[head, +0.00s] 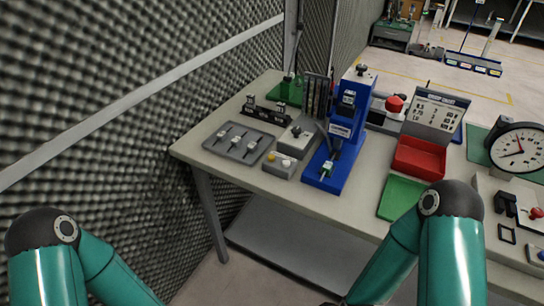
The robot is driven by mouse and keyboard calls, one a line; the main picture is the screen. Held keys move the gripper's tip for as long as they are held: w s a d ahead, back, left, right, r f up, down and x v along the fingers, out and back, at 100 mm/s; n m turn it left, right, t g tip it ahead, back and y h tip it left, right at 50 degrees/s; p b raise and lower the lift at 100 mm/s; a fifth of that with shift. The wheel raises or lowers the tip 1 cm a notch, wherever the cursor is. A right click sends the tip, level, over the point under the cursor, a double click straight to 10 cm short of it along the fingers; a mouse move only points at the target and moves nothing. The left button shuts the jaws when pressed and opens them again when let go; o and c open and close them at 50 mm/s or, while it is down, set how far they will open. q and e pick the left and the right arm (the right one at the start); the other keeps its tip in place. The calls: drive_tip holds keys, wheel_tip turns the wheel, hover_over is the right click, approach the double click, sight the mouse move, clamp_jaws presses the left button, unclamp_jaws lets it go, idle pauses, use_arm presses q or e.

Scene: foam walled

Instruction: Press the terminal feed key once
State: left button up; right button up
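A blue bench press (352,120) stands upright on the table, with a small green-and-white piece (327,169) on its blue base. Left of its base is a small grey box (278,168) with a yellow button (271,156) and a pale button (286,162) on top. Which part is the terminal feed key cannot be read at this size. My two teal arms show only as bent links along the bottom edge, apart from the table's objects. Neither gripper shows in the head view.
A grey tray with several small tools (222,151) lies at the table's left. A red bin (419,158), green mat (401,197) and round dial gauge (519,148) are to the right. The foam wall (110,95) rises close on the left.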

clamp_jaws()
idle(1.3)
